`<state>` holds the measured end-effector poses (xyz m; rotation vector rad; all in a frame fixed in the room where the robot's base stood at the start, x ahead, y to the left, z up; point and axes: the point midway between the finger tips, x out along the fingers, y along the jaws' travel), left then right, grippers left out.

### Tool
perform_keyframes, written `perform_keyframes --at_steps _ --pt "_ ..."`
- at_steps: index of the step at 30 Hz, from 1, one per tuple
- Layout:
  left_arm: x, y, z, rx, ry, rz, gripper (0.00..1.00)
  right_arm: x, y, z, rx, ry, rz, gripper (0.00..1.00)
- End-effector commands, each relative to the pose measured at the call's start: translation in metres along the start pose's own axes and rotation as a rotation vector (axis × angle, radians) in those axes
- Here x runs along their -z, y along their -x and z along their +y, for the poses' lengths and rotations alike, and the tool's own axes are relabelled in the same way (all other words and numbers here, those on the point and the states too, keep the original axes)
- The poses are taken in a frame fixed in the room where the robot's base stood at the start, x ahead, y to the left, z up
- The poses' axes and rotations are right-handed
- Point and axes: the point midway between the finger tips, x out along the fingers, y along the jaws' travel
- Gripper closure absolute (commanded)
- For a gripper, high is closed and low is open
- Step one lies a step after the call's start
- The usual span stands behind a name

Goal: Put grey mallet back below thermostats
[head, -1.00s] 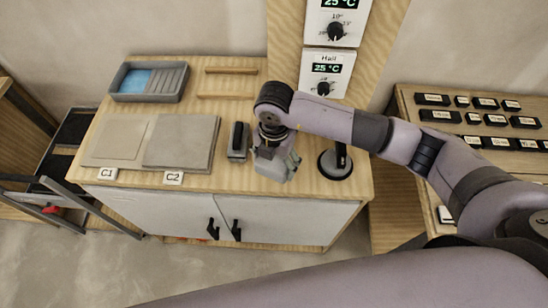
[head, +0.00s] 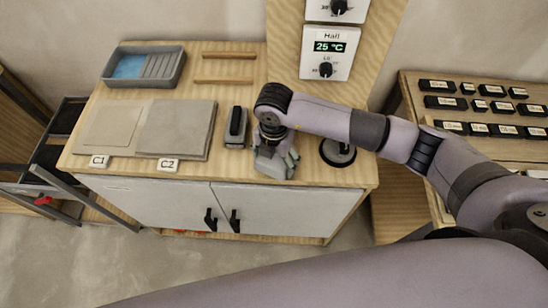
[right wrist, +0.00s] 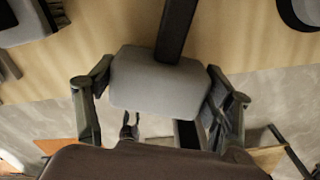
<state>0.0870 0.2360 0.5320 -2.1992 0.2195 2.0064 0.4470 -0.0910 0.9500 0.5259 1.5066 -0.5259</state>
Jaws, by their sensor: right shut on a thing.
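My right gripper (head: 280,168) is low over the front right part of the counter, its fingers pointing down. In the right wrist view it (right wrist: 160,100) is shut on the grey mallet, with a finger on each side of the mallet's grey head (right wrist: 160,82). The mallet's dark handle (right wrist: 177,30) runs away from the head over the wood. In the head view the mallet is mostly hidden by the gripper. Two white thermostats hang on the wooden panel, the Hall one (head: 329,52) below the other (head: 340,8). My left gripper is not in view.
On the counter (head: 215,175) are a black-and-grey block (head: 236,127) left of the gripper, a round black thing (head: 337,152) close on its right, grey tiles (head: 175,128), a blue-grey tray (head: 145,67) and two wooden strips (head: 222,82). A side table (head: 405,150) holds labelled black blocks.

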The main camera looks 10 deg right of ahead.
Motion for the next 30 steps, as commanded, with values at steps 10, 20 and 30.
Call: perform_keyframes --at_steps 10,20,30 --pt "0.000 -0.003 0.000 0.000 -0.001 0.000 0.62 0.000 -0.002 0.001 -0.002 0.000 0.000 0.72" --pt "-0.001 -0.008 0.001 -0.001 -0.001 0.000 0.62 0.000 -0.009 0.001 -0.002 0.000 0.000 0.72" --pt "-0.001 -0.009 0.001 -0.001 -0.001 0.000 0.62 0.000 -0.011 0.000 -0.001 0.000 0.000 0.12"
